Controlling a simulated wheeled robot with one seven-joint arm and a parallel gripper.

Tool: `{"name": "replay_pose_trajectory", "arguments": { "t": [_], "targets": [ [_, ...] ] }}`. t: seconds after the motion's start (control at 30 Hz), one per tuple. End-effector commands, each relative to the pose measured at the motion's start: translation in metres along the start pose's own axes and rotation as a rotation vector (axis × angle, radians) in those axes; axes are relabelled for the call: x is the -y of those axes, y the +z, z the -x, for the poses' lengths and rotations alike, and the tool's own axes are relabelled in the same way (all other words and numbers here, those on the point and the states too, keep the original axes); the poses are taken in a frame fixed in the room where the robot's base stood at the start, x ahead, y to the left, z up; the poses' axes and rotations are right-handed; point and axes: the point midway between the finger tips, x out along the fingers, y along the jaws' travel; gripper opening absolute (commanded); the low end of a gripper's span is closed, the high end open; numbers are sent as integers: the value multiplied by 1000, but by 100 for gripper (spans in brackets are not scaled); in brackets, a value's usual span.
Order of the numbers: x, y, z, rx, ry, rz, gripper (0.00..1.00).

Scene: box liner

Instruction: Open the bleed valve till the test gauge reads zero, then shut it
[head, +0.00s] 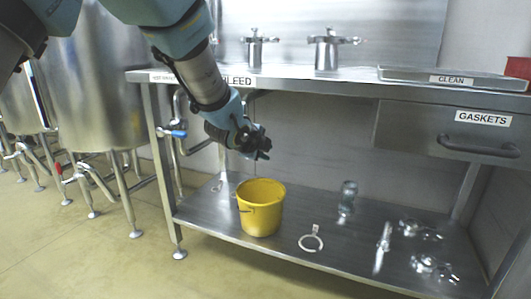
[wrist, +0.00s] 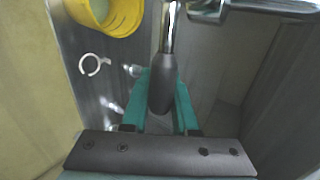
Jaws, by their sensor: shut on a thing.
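My gripper (head: 256,147) is under the bench top, below a label ending in "LEED" (head: 238,81) that my arm partly covers. In the wrist view, its teal fingers (wrist: 161,90) are closed on both sides of a dark grey grip (wrist: 162,88) on a shiny metal rod. This looks like the bleed valve's lever; the valve body is not clear in the head view. A yellow bucket (head: 260,210) stands on the lower shelf below my gripper and also shows in the wrist view (wrist: 112,14). I see no test gauge.
A blue-handled valve (head: 172,133) is on piping by the left bench leg. The lower shelf (head: 290,262) holds a white ring-shaped tool (head: 311,240), a glass jar (head: 347,197) and metal fittings (head: 432,267). A gaskets drawer (head: 447,132) hangs at right.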

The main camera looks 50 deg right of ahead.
Motion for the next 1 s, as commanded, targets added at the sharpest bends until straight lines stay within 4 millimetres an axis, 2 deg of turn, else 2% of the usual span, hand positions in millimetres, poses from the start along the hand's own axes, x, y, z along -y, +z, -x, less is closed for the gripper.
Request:
{"name": "replay_pose_trajectory", "arguments": {
  "t": [0.1,0.13,0.37,0.6,0.73,1.0],
  "targets": [
    [-2,1,0,1,4,0,0],
    [-2,1,0,1,4,0,31],
    [-1,0,0,1,2,0,56],
    [0,0,0,0,1,0,57],
    [1,0,8,0,0,0,57],
    [2,0,58,-1,-1,0,57]
  ]
}}
